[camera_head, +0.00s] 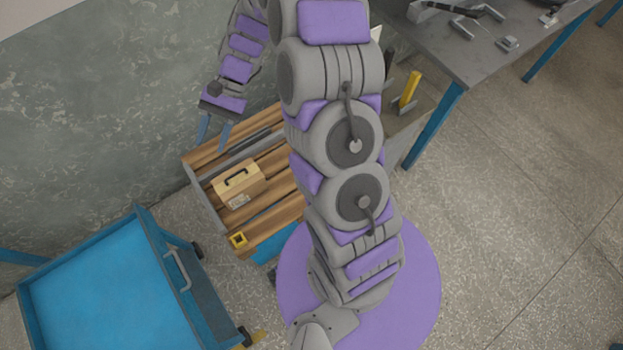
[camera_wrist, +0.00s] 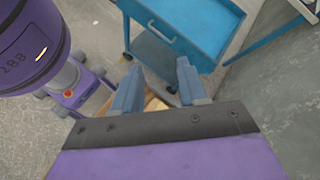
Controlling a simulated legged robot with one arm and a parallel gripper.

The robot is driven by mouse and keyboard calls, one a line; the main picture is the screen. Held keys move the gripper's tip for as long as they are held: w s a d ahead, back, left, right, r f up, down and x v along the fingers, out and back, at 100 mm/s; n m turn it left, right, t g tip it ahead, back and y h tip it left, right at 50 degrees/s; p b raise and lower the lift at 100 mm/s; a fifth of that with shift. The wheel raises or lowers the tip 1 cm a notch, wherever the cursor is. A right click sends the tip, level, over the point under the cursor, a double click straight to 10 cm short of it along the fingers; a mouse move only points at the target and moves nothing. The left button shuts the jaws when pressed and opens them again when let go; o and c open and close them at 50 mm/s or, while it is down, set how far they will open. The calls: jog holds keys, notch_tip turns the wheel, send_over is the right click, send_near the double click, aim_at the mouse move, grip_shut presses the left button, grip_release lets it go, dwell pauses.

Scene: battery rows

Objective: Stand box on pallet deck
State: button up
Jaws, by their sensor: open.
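A tan box (camera_head: 239,184) with a black handle and a pale label rests on the wooden pallet deck (camera_head: 277,215), near its left edge. I cannot tell surely which face it rests on. My gripper (camera_head: 213,134) is open and empty, above and behind the box to the upper left, by the wall. In the wrist view my gripper (camera_wrist: 160,82) shows two blue-grey fingers apart. A bit of the wooden pallet deck (camera_wrist: 154,103) shows between them. The box is not clearly seen there. My arm hides the deck's right part in the head view.
A blue cart (camera_head: 110,285) stands at lower left; it also shows in the wrist view (camera_wrist: 195,25). A grey workbench (camera_head: 480,45) with tools is at upper right. A small yellow-black item (camera_head: 238,240) lies on the deck's front corner.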

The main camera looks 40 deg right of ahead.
jog(key=s+d+r+n+h, duration=0.1)
jog(key=s+r+n+h, duration=0.35)
jog(key=s+r, duration=0.6)
jog(key=s+d+r+n+t+h, duration=0.1)
jog(key=s+d+n+t+h, duration=0.2)
jog(key=s, duration=1.3)
jog(key=d+h, duration=0.2)
jog(key=d, duration=0.3)
jog(key=shift+s+r, duration=0.2)
jog(key=shift+s, duration=0.2)
